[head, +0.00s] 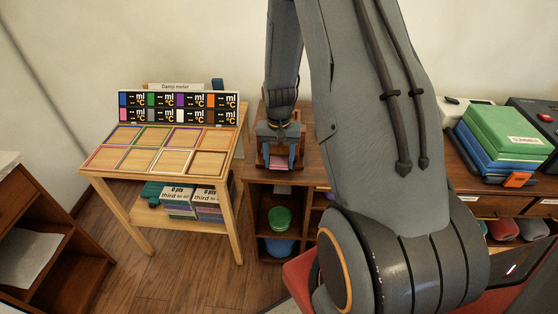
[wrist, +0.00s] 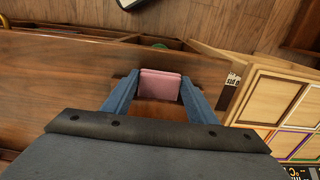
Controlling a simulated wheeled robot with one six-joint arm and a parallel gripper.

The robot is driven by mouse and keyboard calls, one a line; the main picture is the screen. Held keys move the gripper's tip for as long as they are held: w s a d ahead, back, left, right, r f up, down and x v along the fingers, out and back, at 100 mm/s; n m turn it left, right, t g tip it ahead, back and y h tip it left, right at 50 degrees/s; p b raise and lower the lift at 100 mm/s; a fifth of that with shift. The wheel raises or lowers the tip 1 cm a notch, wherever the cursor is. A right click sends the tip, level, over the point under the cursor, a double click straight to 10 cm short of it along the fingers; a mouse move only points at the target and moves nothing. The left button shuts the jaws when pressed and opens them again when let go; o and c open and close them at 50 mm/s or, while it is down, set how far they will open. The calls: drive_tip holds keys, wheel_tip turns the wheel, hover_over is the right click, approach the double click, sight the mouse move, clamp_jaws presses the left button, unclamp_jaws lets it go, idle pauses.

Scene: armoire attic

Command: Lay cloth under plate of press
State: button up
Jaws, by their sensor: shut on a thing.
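My gripper (head: 279,158) is at the left end of the long wooden cabinet top, pointing down. It is shut on a folded pink cloth (wrist: 160,85), which sits between the two blue fingers in the wrist view. The cloth also shows as a small pink patch in the head view (head: 280,163). A brown wooden piece (wrist: 160,112) lies behind the cloth, between the fingers. It may be part of the press, but my gripper covers much of it and I cannot make out a plate.
A light wooden table (head: 240,125) with coloured frames and a damp meter board (head: 180,99) stands close to the left. Green and blue cases (head: 505,135) lie on the cabinet at right. Shelves below hold a green bowl (head: 280,218).

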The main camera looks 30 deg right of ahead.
idle(0.3)
drive_tip(key=o, duration=1.2)
drive_tip(key=shift+r+b, duration=0.8)
drive_tip(key=shift+r, duration=3.05)
